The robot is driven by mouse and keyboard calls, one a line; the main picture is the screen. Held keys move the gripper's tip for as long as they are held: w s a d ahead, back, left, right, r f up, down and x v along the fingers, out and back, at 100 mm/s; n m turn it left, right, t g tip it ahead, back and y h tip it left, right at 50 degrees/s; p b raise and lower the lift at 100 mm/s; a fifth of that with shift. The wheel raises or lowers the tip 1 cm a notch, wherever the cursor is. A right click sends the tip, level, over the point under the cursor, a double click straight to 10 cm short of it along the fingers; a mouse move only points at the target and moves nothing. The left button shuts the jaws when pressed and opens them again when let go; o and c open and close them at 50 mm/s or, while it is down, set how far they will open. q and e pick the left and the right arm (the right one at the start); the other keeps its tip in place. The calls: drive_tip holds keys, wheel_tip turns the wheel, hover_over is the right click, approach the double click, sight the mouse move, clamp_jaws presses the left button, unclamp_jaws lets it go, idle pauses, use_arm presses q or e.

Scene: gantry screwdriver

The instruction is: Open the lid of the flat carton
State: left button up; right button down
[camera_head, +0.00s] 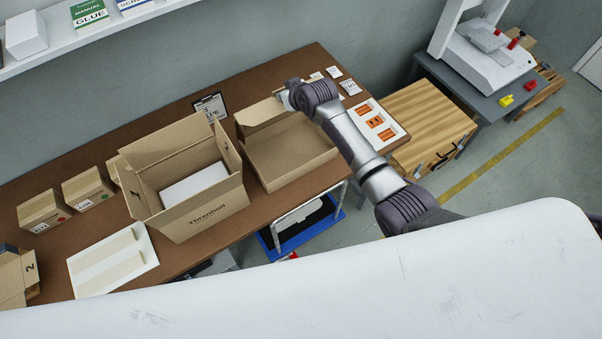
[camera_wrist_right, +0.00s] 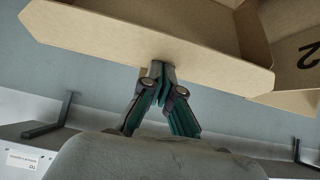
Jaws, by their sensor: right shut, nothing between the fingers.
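The flat carton (camera_head: 295,160) lies on the brown table in the head view, right of a tall open box. Its shallow inside is visible and looks empty. A cardboard panel, apparently its lid (camera_head: 262,116), stands raised along its back edge. My right arm reaches over the carton's back right corner, and its wrist hides part of the lid there. In the right wrist view, my right gripper (camera_wrist_right: 160,72) is shut and empty, its fingertips at the edge of a cardboard panel (camera_wrist_right: 150,42). Whether they touch it is unclear. My left gripper is not in view.
The tall open box (camera_head: 210,213) with a white item inside stands close left of the carton. A white tray (camera_head: 368,135) with orange parts lies to the right. A black-framed sign (camera_head: 210,106) stands behind. Small boxes (camera_head: 88,187) line the table's left.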

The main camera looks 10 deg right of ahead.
drive_tip(key=shift+g, duration=0.4)
drive_tip(key=w+b, duration=0.1)
drive_tip(key=w+a, duration=0.1)
drive_tip(key=w+b, duration=0.1)
drive_tip(key=w, duration=0.1)
drive_tip(key=shift+a+r+b, duration=0.25)
drive_tip(key=shift+r+b, duration=0.1)
drive_tip(key=shift+w+r, duration=0.1)
drive_tip(key=shift+r, duration=0.05)
drive_tip(key=shift+w+a+f+b, duration=0.25)
drive_tip(key=shift+w+b, duration=0.3)
drive_tip(key=shift+b, duration=0.4)
drive_tip(key=s+p, duration=0.2)
drive_tip(key=p, duration=0.1)
drive_tip(key=s+d+p, duration=0.1)
drive_tip(key=shift+d+r, duration=0.1)
drive_tip(key=shift+r, duration=0.25)
drive_tip(key=shift+s+d+p, duration=0.15)
drive_tip(key=shift+s+p, duration=0.2)
drive_tip(key=shift+s, duration=0.2)
